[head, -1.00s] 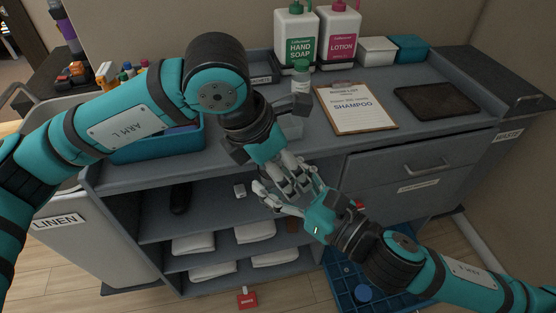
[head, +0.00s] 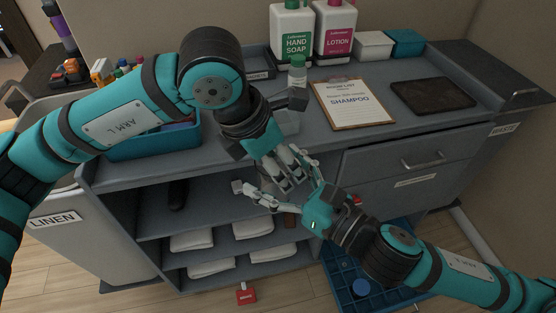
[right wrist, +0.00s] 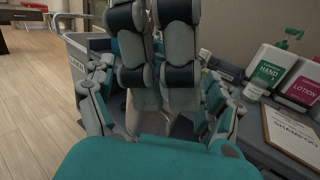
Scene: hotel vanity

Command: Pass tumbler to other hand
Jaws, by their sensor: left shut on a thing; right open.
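My left gripper (head: 286,172) reaches down in front of the counter's front edge. Its fingers are shut on a pale, see-through tumbler, which shows as a whitish body (right wrist: 147,108) between the fingers in the right wrist view. In the head view the tumbler is hidden by the fingers or too faint to make out. My right gripper (head: 275,187) is open just below the left one, its fingers spread to either side. In the right wrist view its fingers (right wrist: 155,108) stand left and right of the tumbler, and the left gripper's grey fingers come down from the top.
A hand soap bottle (head: 291,35), a lotion bottle (head: 334,32) and a clipboard (head: 352,104) are on the counter behind. Open shelves with folded white towels (head: 253,228) lie below the hands. A blue crate (head: 340,285) is on the floor under my right arm.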

